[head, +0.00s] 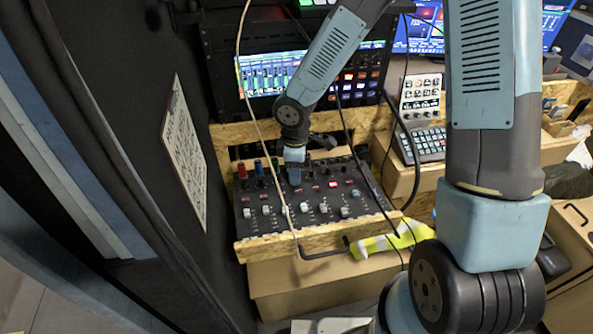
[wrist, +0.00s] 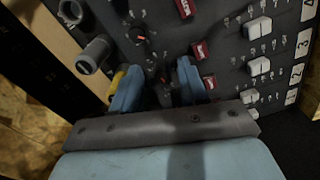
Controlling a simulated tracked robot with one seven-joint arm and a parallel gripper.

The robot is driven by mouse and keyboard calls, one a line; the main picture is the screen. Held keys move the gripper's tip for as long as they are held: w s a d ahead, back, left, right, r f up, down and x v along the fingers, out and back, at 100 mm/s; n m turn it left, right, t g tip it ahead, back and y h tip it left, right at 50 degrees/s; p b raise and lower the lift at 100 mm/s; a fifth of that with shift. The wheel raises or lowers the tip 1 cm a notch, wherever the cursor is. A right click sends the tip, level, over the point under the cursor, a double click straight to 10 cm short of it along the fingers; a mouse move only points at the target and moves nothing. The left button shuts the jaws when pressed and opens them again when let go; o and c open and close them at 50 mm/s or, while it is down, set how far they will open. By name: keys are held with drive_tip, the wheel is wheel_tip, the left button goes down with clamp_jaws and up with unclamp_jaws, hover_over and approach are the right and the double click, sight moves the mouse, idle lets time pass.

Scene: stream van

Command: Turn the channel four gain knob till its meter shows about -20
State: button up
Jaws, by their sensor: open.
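The mixer (head: 315,208) is a dark sloped panel with rows of small knobs, red buttons and pale fader caps. In the head view my gripper (head: 294,178) points down at its upper knob rows. In the wrist view my gripper (wrist: 160,92) is open, with its two blue fingers apart on either side of a small dark knob (wrist: 163,80). I cannot tell whether they touch it, or which channel it belongs to. Another knob with an orange mark (wrist: 138,34) is just beyond. The screen with green level meters (head: 268,76) stands behind; its values are too small to read.
Coloured plugs (head: 259,168) stand along the mixer's back left edge. Cables hang across the mixer in the head view. A yellow-green object (head: 385,241) lies in front of it. A keypad console (head: 423,142) is at right. A dark wall with a sign (head: 184,150) is close at left.

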drive_tip(key=shift+f, duration=0.25)
clamp_jaws()
idle(0.3)
